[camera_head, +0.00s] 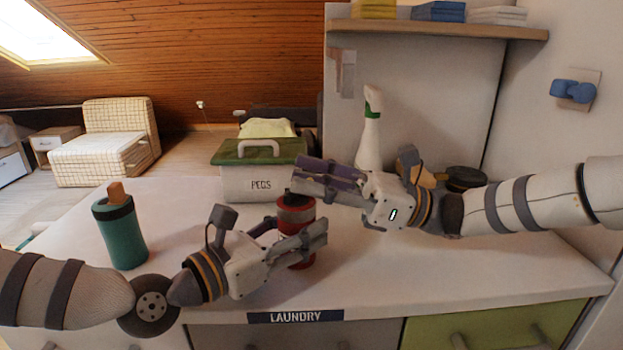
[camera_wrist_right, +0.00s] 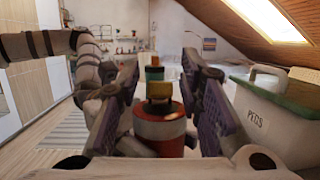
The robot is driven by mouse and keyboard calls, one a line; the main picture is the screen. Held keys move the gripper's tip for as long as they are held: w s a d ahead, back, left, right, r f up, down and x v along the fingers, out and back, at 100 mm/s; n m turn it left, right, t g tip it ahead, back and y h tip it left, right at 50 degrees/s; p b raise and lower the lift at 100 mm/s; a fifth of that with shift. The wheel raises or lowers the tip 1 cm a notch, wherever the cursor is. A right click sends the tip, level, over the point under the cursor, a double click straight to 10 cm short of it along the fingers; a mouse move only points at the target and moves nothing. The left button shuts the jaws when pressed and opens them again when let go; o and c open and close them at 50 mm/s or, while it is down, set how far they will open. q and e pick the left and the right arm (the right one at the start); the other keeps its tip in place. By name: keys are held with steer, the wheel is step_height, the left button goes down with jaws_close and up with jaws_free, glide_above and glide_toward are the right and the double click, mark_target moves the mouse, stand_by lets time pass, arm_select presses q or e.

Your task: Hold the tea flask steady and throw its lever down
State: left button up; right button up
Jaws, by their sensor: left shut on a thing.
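A red flask with a dark top (camera_head: 295,208) stands upright on the white counter, and my left gripper (camera_head: 298,236) is shut on its body. It also shows in the right wrist view (camera_wrist_right: 160,128), where a small yellow piece (camera_wrist_right: 159,90) sits at its top; I cannot tell how that piece is set. My right gripper (camera_head: 298,178) is just above the flask's top. In its wrist view the two purple-padded fingers (camera_wrist_right: 160,100) are apart, on either side of the yellow piece, with nothing between them in contact. The right fingers partly hide the flask's top in the head view.
A teal bottle with an orange cap (camera_head: 121,232) stands at the counter's left. A white PEGS box with a green lid (camera_head: 235,185) is behind the flask. A white spray bottle (camera_head: 368,140) stands at the back wall under a shelf (camera_head: 440,28). The counter's front right is clear.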

steer(key=v, duration=1.1)
steer(key=shift+d, duration=0.45)
arm_select(q)
steer(key=o, duration=1.3)
steer(key=shift+o, duration=0.2)
